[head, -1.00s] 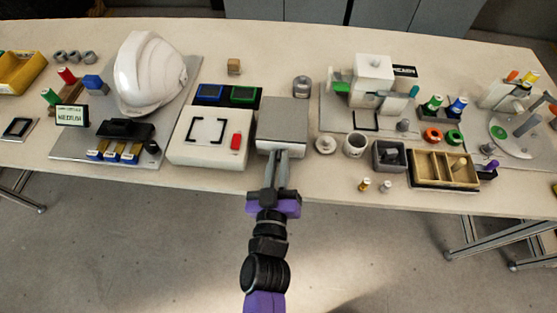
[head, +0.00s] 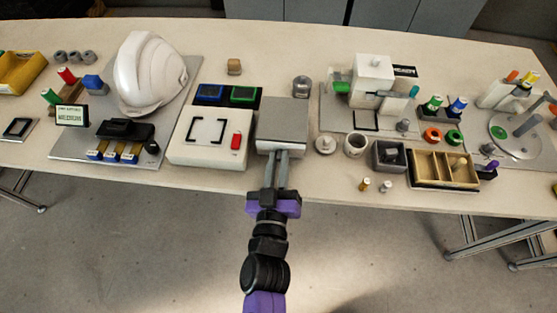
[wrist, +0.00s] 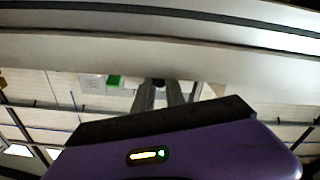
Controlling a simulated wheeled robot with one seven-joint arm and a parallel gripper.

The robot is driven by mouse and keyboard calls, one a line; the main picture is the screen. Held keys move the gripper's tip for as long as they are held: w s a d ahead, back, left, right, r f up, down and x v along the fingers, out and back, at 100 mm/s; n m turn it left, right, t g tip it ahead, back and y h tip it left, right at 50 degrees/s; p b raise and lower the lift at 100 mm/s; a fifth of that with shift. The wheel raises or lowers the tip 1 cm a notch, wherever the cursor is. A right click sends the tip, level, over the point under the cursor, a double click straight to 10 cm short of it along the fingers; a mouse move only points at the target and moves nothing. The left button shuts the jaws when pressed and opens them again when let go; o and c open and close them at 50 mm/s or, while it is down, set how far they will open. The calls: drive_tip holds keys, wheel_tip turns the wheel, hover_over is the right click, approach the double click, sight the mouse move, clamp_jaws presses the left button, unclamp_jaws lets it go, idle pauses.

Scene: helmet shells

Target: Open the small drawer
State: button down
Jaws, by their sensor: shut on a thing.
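The small drawer unit (head: 284,118) is a grey box with a flat top near the front edge of the table. Its front faces me, and no open gap shows in the head view. My gripper (head: 276,156) reaches up to the lower front of the unit, with both fingers against it. It is shut on the drawer handle, which the fingers mostly hide. In the wrist view my gripper (wrist: 160,92) shows two grey fingers around a small dark part, below the pale, wide front.
A white box with a red piece (head: 209,138) stands close on the left. A white round part (head: 325,145), a white cup (head: 356,145) and a dark grey box (head: 389,156) stand to the right. The floor in front of the table is clear.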

drive_tip(key=s+p, duration=0.2)
drive_tip(key=s, duration=0.6)
drive_tip(key=shift+s+a, duration=0.15)
drive_tip(key=shift+s, duration=0.15)
drive_tip(key=c, duration=1.4)
unclamp_jaws()
drive_tip(key=shift+s+a+b, duration=0.15)
drive_tip(key=shift+s+b, duration=0.25)
drive_tip(key=shift+s, duration=3.5)
